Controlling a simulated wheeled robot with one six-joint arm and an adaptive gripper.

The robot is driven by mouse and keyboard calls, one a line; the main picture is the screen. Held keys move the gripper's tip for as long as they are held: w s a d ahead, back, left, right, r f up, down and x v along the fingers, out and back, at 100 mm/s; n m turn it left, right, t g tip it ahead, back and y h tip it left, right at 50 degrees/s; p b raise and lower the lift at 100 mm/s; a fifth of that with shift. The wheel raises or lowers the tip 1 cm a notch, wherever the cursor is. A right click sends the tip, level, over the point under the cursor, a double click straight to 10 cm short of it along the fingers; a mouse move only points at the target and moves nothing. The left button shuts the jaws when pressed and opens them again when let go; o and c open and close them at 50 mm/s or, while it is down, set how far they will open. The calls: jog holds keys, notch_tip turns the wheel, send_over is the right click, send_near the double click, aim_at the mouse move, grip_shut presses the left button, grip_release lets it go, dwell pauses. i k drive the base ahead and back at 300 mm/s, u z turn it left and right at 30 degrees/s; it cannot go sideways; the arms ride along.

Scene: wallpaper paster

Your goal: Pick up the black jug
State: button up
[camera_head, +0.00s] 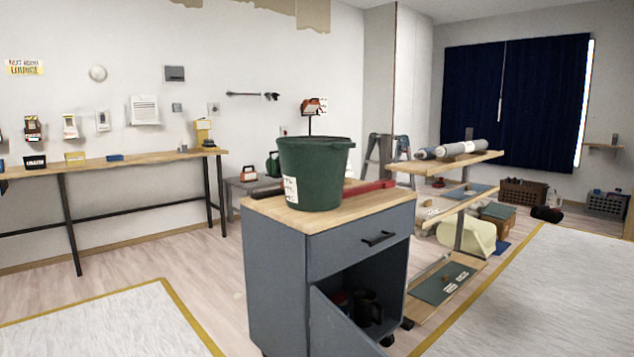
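A black jug (368,308) stands inside the open lower compartment of the grey cabinet (275,270), on the compartment floor. It looks upright, with a handle on its left side. The cabinet door (335,325) is swung open toward the front and hides the lower left of the compartment. My gripper is not in view.
A dark, partly reddish item (340,299) sits left of the jug, partly behind the door. A large green bucket (314,172) and a red bar (370,188) are on the cabinet top. A wooden shelf rack (463,160) stands close behind right. Floor with pale sheets (100,325) lies to the left.

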aim_at(366, 302)
jog(key=z, duration=1.75)
jog(key=i, duration=2.3)
jog(key=u, duration=3.7)
